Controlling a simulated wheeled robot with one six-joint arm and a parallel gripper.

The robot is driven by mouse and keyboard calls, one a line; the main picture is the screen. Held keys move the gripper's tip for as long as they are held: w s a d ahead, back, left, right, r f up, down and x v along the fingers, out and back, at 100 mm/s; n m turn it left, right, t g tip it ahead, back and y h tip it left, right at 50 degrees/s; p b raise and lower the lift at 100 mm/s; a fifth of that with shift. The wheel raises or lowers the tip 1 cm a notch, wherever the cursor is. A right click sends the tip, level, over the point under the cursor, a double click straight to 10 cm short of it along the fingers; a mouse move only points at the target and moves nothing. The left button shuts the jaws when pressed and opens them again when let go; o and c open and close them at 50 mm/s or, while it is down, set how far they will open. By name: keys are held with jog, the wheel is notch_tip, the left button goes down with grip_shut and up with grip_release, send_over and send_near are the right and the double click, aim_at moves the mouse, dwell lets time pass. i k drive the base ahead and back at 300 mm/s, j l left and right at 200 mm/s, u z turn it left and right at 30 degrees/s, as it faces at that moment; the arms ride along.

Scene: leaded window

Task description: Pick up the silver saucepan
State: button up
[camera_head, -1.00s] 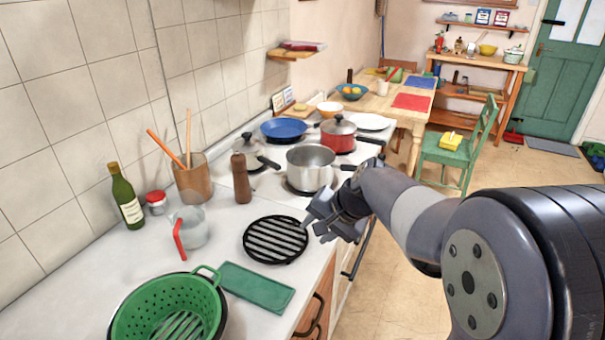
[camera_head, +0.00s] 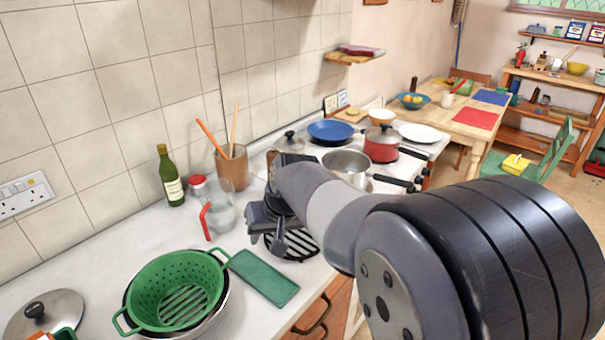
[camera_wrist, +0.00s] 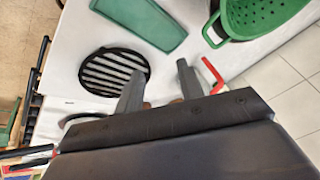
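The silver saucepan (camera_head: 346,163) sits on the stove, beyond my arm in the head view. Its black handle points right, and my forearm hides its lower left side. My gripper (camera_head: 266,243) hangs over the black round trivet (camera_head: 300,247) on the counter, nearer than the saucepan and to its left. In the wrist view my gripper (camera_wrist: 158,82) has its two fingers apart with nothing held between them. The trivet (camera_wrist: 112,72) shows just beyond the fingers there. I cannot make out the saucepan's body in the wrist view.
A red pot (camera_head: 381,146) stands right behind the saucepan, and a blue pan (camera_head: 331,131) is behind it. A green colander (camera_head: 178,285), a green board (camera_head: 264,277), a glass jug (camera_head: 222,212) and a wine bottle (camera_head: 171,180) occupy the counter.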

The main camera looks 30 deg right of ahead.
aim_at(354, 165)
jog(key=l+u, duration=0.3)
jog(key=l, duration=0.55)
jog(key=l+u, duration=0.25)
jog(key=l, duration=0.6)
jog(key=k+l+u, duration=0.1)
jog(key=l+u, duration=0.2)
jog(key=l, duration=0.95)
jog(key=k+l, duration=0.1)
jog(key=l, duration=0.35)
